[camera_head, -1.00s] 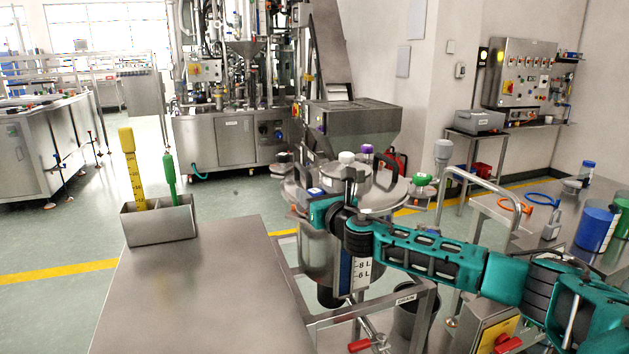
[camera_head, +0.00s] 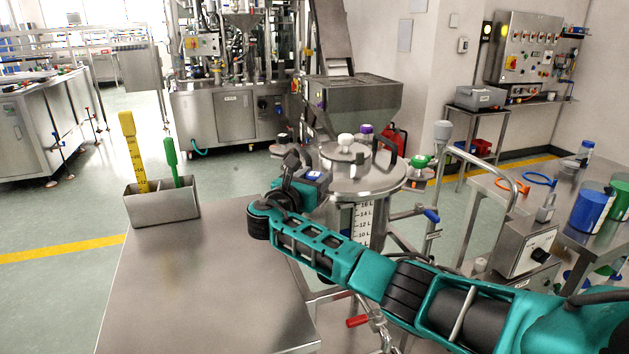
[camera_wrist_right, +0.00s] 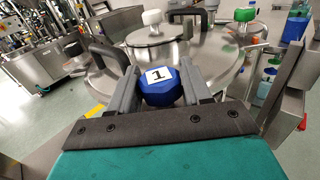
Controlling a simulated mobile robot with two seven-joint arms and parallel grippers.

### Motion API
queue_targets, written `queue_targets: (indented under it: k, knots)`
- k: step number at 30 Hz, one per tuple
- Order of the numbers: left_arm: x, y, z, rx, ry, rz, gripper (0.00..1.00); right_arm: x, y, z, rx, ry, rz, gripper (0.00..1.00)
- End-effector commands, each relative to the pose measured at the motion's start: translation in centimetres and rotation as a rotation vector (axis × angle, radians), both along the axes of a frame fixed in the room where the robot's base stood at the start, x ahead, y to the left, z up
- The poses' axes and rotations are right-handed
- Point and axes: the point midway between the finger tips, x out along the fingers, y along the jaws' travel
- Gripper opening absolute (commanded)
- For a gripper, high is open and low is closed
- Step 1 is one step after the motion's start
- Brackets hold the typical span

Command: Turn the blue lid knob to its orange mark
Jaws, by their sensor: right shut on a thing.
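The blue lid knob (camera_wrist_right: 161,84), with a white label marked 1, sits between the two fingers of my right gripper (camera_wrist_right: 155,85) in the right wrist view. The fingers are shut on its sides. In the head view my right gripper (camera_head: 306,166) is at the left edge of the steel vessel's lid (camera_head: 372,182), and only a little blue with a white label shows there. I cannot make out an orange mark in either view. My left gripper is not in view.
A white knob (camera_head: 346,141), a purple knob (camera_head: 366,129) and a green knob (camera_head: 419,161) stand around the vessel top. A dark handle (camera_head: 387,150) rises from the lid. A steel table (camera_head: 200,290) with a holder box (camera_head: 162,206) is at left.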

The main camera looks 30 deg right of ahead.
Motion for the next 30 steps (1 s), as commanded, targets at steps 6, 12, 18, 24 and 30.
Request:
queue_targets:
  k: [6,12,18,24,30]
  knots:
    - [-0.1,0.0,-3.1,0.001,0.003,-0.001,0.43,0.1,0.1,-0.5,0.001,0.000,-0.182,0.18]
    - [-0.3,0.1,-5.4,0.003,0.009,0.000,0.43,0.0,0.0,-0.4,-0.001,-0.001,-0.279,0.18]
    - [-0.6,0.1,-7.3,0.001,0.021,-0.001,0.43,0.0,-0.1,-0.4,-0.001,-0.001,-0.348,0.18]
    - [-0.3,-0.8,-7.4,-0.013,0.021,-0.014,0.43,0.0,-0.1,-0.2,-0.001,-0.003,-0.395,0.18]
    - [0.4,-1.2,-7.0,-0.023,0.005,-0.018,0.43,-0.1,-0.2,0.0,-0.002,-0.002,-0.422,0.18]
